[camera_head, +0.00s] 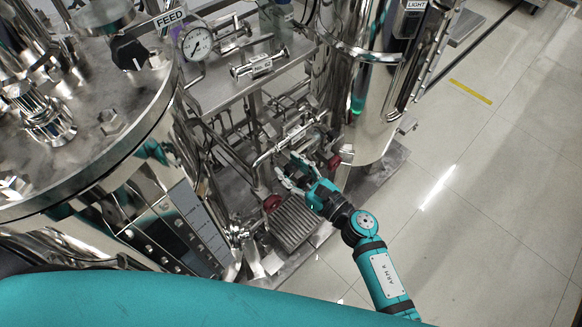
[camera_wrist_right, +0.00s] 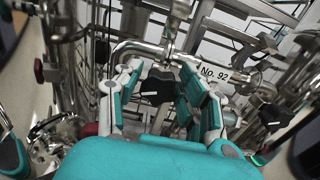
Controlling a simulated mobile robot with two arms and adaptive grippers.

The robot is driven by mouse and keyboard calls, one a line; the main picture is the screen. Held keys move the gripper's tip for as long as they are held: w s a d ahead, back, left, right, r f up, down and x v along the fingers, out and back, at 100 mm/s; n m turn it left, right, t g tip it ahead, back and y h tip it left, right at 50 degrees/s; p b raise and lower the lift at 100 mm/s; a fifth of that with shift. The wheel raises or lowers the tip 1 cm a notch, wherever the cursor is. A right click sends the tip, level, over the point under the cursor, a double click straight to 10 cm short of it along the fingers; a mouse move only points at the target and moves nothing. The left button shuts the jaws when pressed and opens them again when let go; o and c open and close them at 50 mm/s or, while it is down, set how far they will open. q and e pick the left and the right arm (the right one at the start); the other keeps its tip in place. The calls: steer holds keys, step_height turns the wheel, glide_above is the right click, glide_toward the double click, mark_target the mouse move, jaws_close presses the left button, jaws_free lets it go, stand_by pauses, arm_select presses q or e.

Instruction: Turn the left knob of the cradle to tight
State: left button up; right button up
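My right gripper (camera_head: 300,175) reaches in beside the low pipe rack between the two steel vessels. In the right wrist view its two teal-padded fingers (camera_wrist_right: 158,98) are spread apart. A black knob (camera_wrist_right: 157,86) shows between them, with a gap visible on each side; whether it is within finger reach is unclear. A bent steel pipe (camera_wrist_right: 145,48) runs just behind the knob, and a "No. 92" tag (camera_wrist_right: 214,74) hangs to its right. I cannot tell for sure which part is the cradle, nor read the knob's setting. My left gripper is out of view.
Red knobs sit left (camera_head: 271,203) and right (camera_head: 334,162) of the gripper in the head view. A steel shelf (camera_head: 215,95) with a tagged pipe piece (camera_head: 260,66) is above. A large vessel (camera_head: 85,110) stands left, another (camera_head: 375,110) right. Open floor (camera_head: 480,210) lies right.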

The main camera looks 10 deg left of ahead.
jaws_close()
steer(key=m, duration=0.4)
steer(key=shift+w+d+m, duration=0.1)
steer(key=shift+m, duration=0.3)
steer(key=m+p, duration=0.1)
steer(key=m, duration=0.4)
steer(key=shift+f, duration=0.1)
steer(key=m+p, duration=0.2)
steer(key=m, duration=0.4)
steer(key=shift+w+m, duration=0.1)
steer(key=shift+m, duration=0.3)
steer(key=m, duration=0.4)
steer(key=m+p, duration=0.1)
steer(key=shift+f+m, duration=0.25)
steer(key=shift+m, duration=0.15)
